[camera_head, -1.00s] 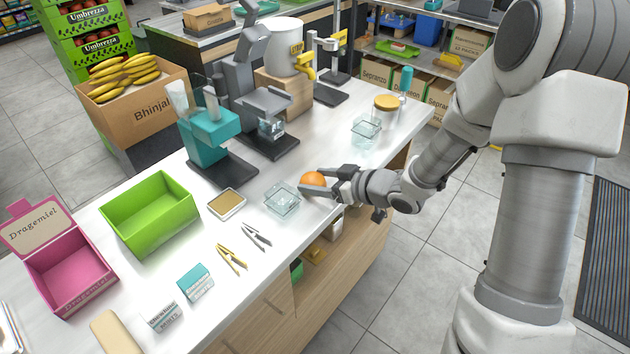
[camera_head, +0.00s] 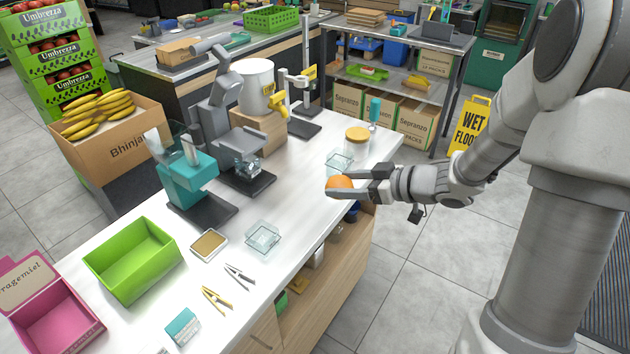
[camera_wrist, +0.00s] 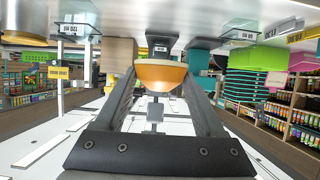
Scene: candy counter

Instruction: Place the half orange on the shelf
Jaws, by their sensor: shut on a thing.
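The half orange (camera_head: 339,184) is held between the fingertips of my gripper (camera_head: 350,184), above the right edge of the white counter in the head view. In the wrist view the half orange (camera_wrist: 160,74) sits between the two dark fingers, its pale side and orange rind both showing. My gripper is shut on it. Under the counter top, an open wooden shelf space (camera_head: 318,292) shows on the right side, holding several small items. A metal shelf rack (camera_head: 385,84) with boxes stands at the back. I cannot tell which shelf is meant.
The white counter (camera_head: 290,205) carries a clear glass dish (camera_head: 262,237), a second clear dish (camera_head: 339,162), a lidded jar (camera_head: 357,141), a green bin (camera_head: 132,258), tongs (camera_head: 216,300) and a teal machine (camera_head: 190,180). A yellow wet-floor sign (camera_head: 469,125) stands on the floor behind my arm.

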